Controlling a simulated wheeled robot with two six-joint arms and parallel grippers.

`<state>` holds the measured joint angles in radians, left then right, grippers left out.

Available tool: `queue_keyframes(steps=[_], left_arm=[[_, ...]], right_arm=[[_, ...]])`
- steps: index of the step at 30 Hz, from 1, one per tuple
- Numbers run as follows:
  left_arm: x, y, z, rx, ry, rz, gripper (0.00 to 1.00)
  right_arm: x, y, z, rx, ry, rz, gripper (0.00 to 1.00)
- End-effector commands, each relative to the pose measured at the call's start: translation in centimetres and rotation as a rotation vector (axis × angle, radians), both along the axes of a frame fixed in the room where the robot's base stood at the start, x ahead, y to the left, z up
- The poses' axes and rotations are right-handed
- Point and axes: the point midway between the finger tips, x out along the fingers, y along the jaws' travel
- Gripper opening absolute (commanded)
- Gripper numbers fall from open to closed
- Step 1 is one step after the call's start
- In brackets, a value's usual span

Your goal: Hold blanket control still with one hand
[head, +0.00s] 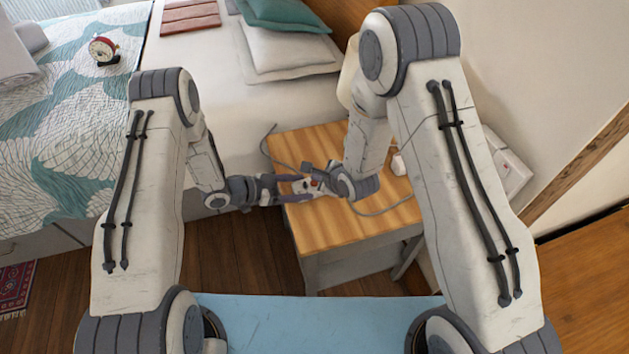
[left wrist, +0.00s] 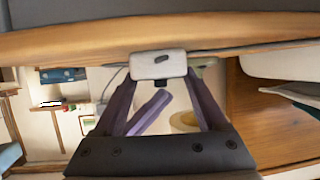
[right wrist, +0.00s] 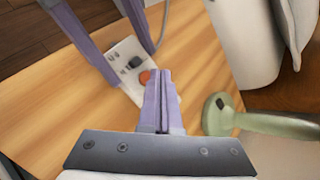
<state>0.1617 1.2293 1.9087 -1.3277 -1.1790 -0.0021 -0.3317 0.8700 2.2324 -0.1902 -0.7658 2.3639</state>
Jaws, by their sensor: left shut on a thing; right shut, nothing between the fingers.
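The blanket control (head: 302,187) is a small white box with a cord, over the left part of the wooden bedside table. In the right wrist view the control (right wrist: 127,60) shows a dark slider and an orange-red button. My left gripper (head: 287,188) is shut on it from the left; in the left wrist view the control's white end (left wrist: 158,64) sits at the fingertips. My right gripper (right wrist: 161,76) is shut and empty, its tips beside the orange button. I cannot tell whether they touch it. My right wrist partly hides the control in the head view.
The bedside table (head: 345,231) has a grey cord across it and a small white object (head: 398,165) at right. A green rounded object (right wrist: 219,114) and a white cylinder (right wrist: 243,40) stand near my right gripper. The bed (head: 190,75) is left and behind.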

Motion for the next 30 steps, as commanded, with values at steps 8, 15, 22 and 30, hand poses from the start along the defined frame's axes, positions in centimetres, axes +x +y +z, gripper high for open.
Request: queue_keyframes(steps=[8, 15, 22, 30], left_arm=[[0.0, 0.0, 0.0, -0.001, 0.000, 0.000, 0.10], [0.0, 0.0, 0.0, -0.001, 0.000, 0.000, 0.10], [0.0, 0.0, 0.0, -0.001, 0.000, 0.000, 0.10], [0.0, 0.0, 0.0, -0.001, 0.000, 0.000, 0.10]], right_arm=[[0.0, 0.0, 0.4, 0.000, 0.000, 0.000, 0.00], [0.0, 0.0, 1.3, 0.000, -0.002, 0.000, 0.00], [0.1, 0.0, 3.7, 0.002, -0.004, 0.000, 0.00], [0.0, 0.0, 5.3, -0.001, 0.000, 0.001, 0.00]])
